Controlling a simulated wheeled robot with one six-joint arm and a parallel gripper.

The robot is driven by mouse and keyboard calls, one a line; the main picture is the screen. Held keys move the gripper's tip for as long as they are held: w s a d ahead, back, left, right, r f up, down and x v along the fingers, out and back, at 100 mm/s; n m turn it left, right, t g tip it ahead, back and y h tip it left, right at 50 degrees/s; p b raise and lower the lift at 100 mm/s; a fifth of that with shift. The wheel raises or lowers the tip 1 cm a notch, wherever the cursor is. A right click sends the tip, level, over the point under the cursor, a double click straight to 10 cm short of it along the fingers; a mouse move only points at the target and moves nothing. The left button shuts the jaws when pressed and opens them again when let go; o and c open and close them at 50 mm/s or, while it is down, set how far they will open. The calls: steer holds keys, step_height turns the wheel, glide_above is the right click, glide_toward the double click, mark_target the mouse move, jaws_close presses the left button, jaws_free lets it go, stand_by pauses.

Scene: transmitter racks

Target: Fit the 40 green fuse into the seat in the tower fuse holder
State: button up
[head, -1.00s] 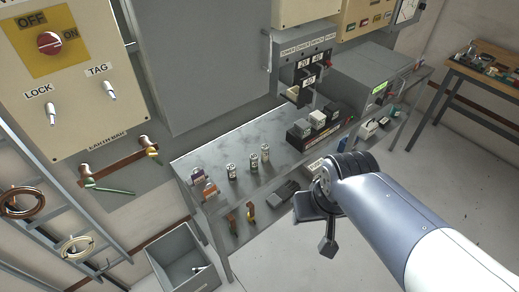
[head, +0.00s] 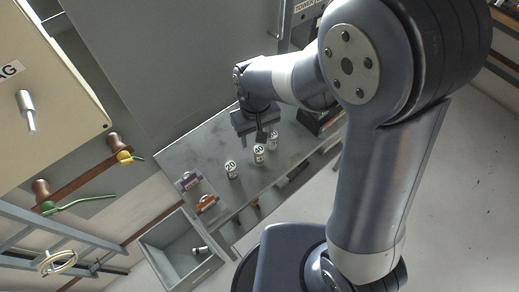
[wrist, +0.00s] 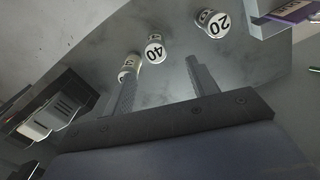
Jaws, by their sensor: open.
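Several white cylindrical fuses stand upright on the grey bench. The 40 fuse (head: 259,153) is the middle one; it also shows in the wrist view (wrist: 154,50), and I cannot make out green on it. A 20 fuse (head: 231,169) stands to its left. A third fuse (head: 272,140) stands just beyond the 40; in the wrist view it is partly behind my left finger. My gripper (wrist: 160,73) is open and empty, with the 40 fuse showing between its fingers, apart from them. The tower fuse holder is mostly hidden behind my arm; part of its label (head: 305,6) shows.
Black blocks with pale tops (wrist: 45,118) stand at the left of the wrist view. Purple (head: 188,181) and orange (head: 207,202) items sit at the bench's left end. An open grey bin (head: 168,252) holds a small item. Free bench surface lies behind the fuses.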

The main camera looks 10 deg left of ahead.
mark_target(259, 150)
step_height(259, 150, down, 3)
steer(key=shift+r, duration=0.15)
steer(key=shift+s+d+f+p, duration=0.1)
steer(key=shift+d+f+p, duration=0.2)
steer(key=shift+f, duration=0.25)
steer(key=shift+d+f+p, duration=0.15)
steer(key=shift+f+p, duration=0.25)
steer(key=shift+f, duration=1.7)
steer(key=shift+c, duration=0.4)
steer(key=c, duration=1)
